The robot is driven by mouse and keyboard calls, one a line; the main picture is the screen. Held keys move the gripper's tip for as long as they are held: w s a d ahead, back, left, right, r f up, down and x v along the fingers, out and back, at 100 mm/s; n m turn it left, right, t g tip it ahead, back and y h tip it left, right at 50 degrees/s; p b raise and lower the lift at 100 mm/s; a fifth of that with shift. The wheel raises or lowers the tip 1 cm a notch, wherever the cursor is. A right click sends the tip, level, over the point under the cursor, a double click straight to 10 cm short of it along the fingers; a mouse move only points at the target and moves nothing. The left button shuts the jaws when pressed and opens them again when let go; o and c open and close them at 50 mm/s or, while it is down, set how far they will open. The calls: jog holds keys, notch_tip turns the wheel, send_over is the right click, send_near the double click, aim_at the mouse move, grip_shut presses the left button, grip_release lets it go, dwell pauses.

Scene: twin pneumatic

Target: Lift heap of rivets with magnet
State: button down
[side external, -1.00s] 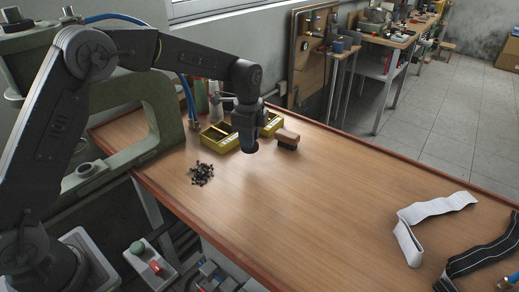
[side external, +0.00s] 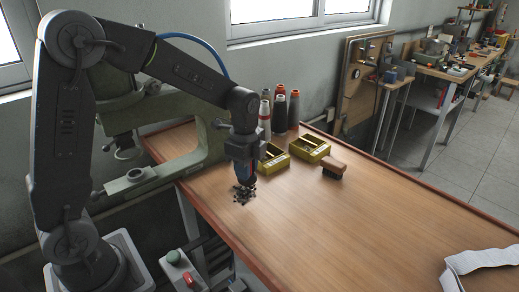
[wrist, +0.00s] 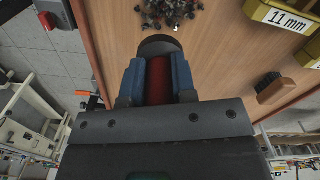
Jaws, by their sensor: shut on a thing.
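The heap of small dark rivets (side external: 243,194) lies on the wooden bench in the side view. It also shows at the top of the wrist view (wrist: 172,13). My gripper (side external: 245,173) points down right over the heap. In the wrist view its blue fingers (wrist: 158,72) are shut on the magnet, which has a red body (wrist: 158,82) and a dark round end (wrist: 158,46). The magnet's end is very close to the rivets. I cannot tell whether it touches them.
Two yellow bins (side external: 311,149) and a wooden-backed brush (side external: 332,170) stand right of the heap. Thread cones (side external: 279,113) stand behind. A green machine (side external: 155,179) is close on the left. A white strap (side external: 477,264) lies far right. The middle of the bench (side external: 355,225) is clear.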

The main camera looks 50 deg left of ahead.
aim_at(242, 184)
jog(key=shift+s+d+f, duration=0.15)
jog(key=shift+s+f, duration=0.05)
jog(key=shift+s, duration=0.3)
jog(key=shift+s+d+f, duration=0.1)
jog(key=shift+s+f, duration=0.1)
jog(key=shift+s, duration=0.3)
jog(key=shift+f, duration=0.1)
jog(key=shift+f, duration=2.35)
jog(key=shift+f, duration=0.3)
jog(key=shift+r, duration=0.1)
jog(key=shift+r, duration=3.4)
jog(key=shift+w, duration=0.1)
